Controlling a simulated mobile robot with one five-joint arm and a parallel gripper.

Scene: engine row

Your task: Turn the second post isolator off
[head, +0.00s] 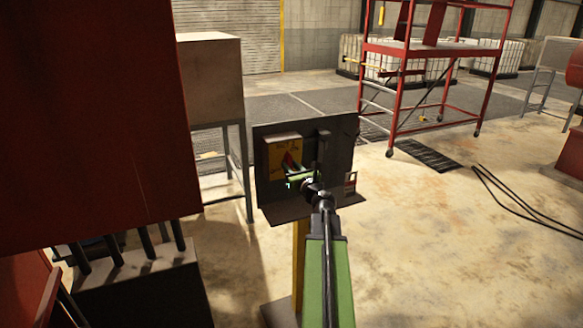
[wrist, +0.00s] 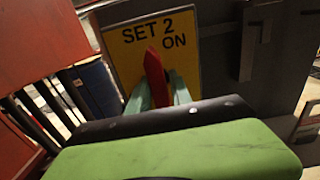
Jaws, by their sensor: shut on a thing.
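The post isolator is a grey box with a yellow plate (head: 273,158) on a dark panel, carried by a yellow post (head: 299,262). In the wrist view its yellow plate (wrist: 128,48) reads "SET 2 ON". A red handle (wrist: 155,76) points up and leans slightly left; it also shows in the head view (head: 289,160). My gripper (wrist: 160,94) is at the handle, its pale green fingers on either side and shut on it. The lower part of the handle is hidden by the fingers and my wrist. My green arm reaches in from the bottom of the head view.
A large red cabinet (head: 90,110) fills the left side, close to the panel. A beige box on legs (head: 212,80) stands behind it. A red wheeled scaffold (head: 437,60) stands farther back. Black cables (head: 515,200) lie on the floor at right. Open floor lies right of the post.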

